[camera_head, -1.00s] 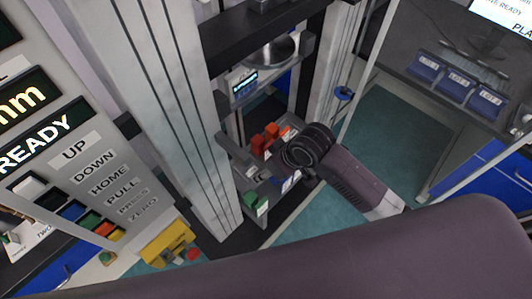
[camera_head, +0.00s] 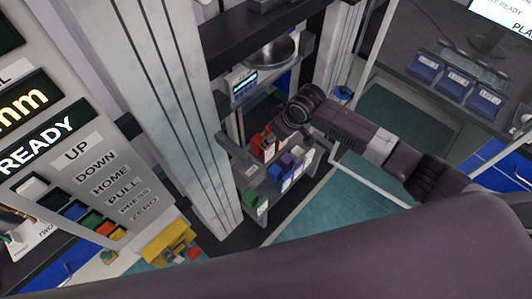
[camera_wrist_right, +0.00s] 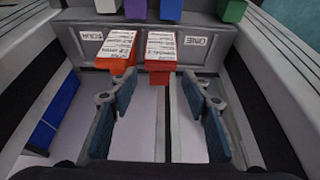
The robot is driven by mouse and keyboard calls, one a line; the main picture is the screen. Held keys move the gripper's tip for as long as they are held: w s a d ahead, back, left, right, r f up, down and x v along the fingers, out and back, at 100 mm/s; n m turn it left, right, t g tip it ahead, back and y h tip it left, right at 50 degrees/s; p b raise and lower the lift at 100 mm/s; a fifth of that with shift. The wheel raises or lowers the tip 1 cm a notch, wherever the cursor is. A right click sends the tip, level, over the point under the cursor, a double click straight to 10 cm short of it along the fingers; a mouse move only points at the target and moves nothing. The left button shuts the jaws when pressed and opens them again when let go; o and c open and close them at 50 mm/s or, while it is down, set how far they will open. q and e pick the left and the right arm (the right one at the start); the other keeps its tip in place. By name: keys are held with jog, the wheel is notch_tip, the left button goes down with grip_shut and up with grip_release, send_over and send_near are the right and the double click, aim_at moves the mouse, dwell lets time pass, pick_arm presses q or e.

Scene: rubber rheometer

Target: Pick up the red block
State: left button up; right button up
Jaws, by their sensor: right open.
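Two reddish blocks with white printed labels stand side by side on the grey rack in the right wrist view. The red block (camera_wrist_right: 160,78) is on the right, between my finger lines; an orange-red block (camera_wrist_right: 123,68) is on the left. My right gripper (camera_wrist_right: 160,100) is open and empty, its fingertips just short of the blocks and touching neither. In the head view the red block (camera_head: 257,147) shows on the rack beside my right wrist; my right fingers cannot be made out there. My left gripper is not in view.
In the head view a metal column (camera_head: 185,110) stands left of the rack. Blue bins (camera_head: 455,80) sit on the right bench.

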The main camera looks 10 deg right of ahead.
jog(key=shift+x, duration=2.1)
jog(key=shift+s, duration=0.1)
jog(key=shift+c, duration=0.2)
grip_shut()
